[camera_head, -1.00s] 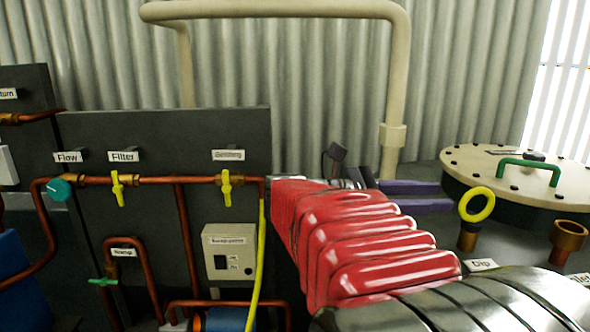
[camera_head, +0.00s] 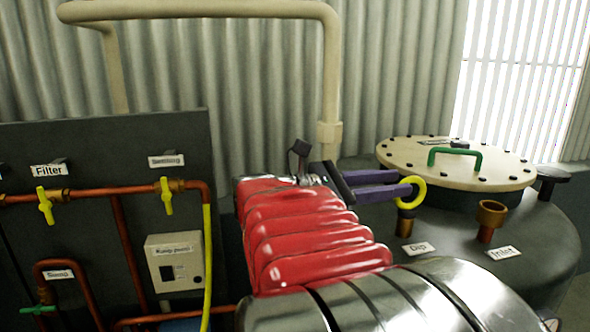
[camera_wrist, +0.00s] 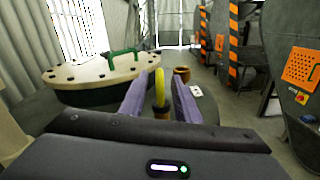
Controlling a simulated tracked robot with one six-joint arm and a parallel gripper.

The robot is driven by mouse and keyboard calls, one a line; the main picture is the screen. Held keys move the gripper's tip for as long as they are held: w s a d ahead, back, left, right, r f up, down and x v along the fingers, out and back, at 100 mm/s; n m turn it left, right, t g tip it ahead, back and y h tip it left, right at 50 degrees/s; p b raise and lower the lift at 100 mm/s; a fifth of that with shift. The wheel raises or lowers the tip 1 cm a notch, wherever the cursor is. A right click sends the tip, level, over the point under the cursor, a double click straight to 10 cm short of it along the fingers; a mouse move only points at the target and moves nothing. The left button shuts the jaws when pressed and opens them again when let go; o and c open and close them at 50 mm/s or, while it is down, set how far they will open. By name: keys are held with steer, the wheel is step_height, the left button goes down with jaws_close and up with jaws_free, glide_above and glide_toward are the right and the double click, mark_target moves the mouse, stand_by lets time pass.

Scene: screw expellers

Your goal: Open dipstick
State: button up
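The dipstick's yellow ring handle (camera_head: 419,192) stands upright on a short copper-brown tube (camera_head: 405,222) labelled "Dip" on the dark tank top. My gripper (camera_head: 404,183) has two purple fingers that reach from the left to the ring, at about its height. In the wrist view the ring (camera_wrist: 160,88) shows edge-on between the two fingers of my gripper (camera_wrist: 158,77), with a gap on each side. The fingers are apart and the gripper is open. Whether the tips reach past the ring is hard to tell.
A round cream lid (camera_head: 400,155) with bolts and a green handle (camera_head: 455,152) lies behind the ring. An open copper inlet tube (camera_head: 490,217) stands to its right. A dark panel (camera_head: 100,140) with copper pipes and yellow valves is at the left.

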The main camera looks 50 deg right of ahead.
mark_target(416, 180)
steer(key=x, duration=0.9)
jaws_close()
stand_by(0.4)
steer(key=shift+r, duration=0.1)
stand_by(0.4)
